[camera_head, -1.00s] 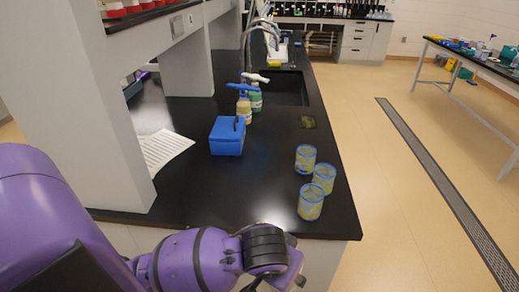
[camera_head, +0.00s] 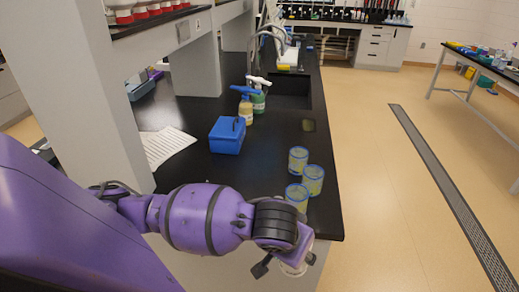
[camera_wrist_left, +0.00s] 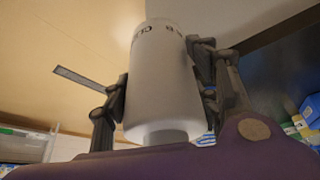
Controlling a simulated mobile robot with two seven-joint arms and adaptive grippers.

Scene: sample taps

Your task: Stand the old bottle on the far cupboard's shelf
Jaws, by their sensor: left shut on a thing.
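My left gripper (camera_head: 283,262) hangs in front of the near end of the black bench, beside its front edge. In the left wrist view, the left gripper (camera_wrist_left: 165,92) is shut on a pale bottle (camera_wrist_left: 160,75) with dark lettering, with a finger on each side. In the head view only a pale part of that bottle (camera_head: 294,268) shows below the wrist. A white cabinet with drawers (camera_head: 375,47) stands at the far end of the room; I cannot tell whether it is the cupboard named. No open cupboard shelf is clear. My right gripper is out of view.
The black bench (camera_head: 200,180) holds several blue-rimmed beakers (camera_head: 313,180) near its right edge, a blue box (camera_head: 227,135), two dispenser bottles (camera_head: 246,110) and a paper sheet (camera_head: 165,145). Open floor (camera_head: 385,200) lies to the right, with a side table (camera_head: 465,60) beyond.

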